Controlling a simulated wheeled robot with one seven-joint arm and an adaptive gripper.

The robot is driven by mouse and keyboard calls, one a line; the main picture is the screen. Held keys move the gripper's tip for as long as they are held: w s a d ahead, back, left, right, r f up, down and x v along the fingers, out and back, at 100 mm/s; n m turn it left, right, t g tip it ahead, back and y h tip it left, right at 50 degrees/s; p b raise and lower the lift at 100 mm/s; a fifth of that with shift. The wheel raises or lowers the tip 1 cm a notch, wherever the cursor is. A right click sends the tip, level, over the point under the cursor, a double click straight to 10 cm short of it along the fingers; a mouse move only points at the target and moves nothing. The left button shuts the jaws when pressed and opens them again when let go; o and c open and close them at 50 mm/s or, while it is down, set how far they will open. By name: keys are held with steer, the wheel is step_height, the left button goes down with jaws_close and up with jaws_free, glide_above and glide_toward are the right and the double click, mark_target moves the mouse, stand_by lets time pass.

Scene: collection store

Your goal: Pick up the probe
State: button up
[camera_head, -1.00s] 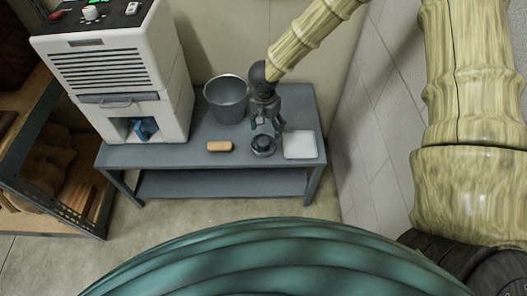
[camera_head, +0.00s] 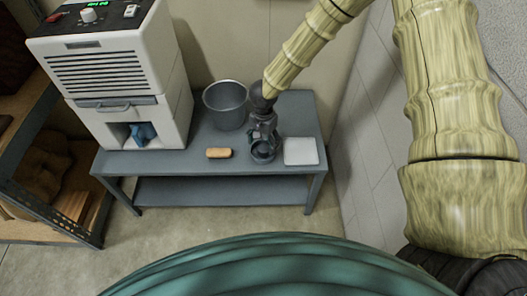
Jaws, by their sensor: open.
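No thing in view can be clearly told as the probe. My gripper (camera_head: 262,143) points down over the bench, open, at the back edge of a small dark round holder or dish (camera_head: 263,154). The fingers overlap this holder in the picture, and I cannot tell whether they touch it. Anything standing in the holder is hidden or too small to tell. A short tan, rounded block (camera_head: 218,153) lies on the bench to the left of the holder. A flat white square tray or pad (camera_head: 301,152) lies just to its right.
The grey bench (camera_head: 180,166) has a lower shelf. A grey bucket (camera_head: 227,106) stands behind my gripper. A white machine (camera_head: 128,75) with a blue thing (camera_head: 142,133) in its bay stands at the left. A wall (camera_head: 365,130) rises close on the right. Wooden shelving (camera_head: 60,190) stands far left.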

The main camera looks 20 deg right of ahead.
mark_target(263, 149)
steer(key=shift+f, duration=1.45)
steer(key=c, duration=1.2)
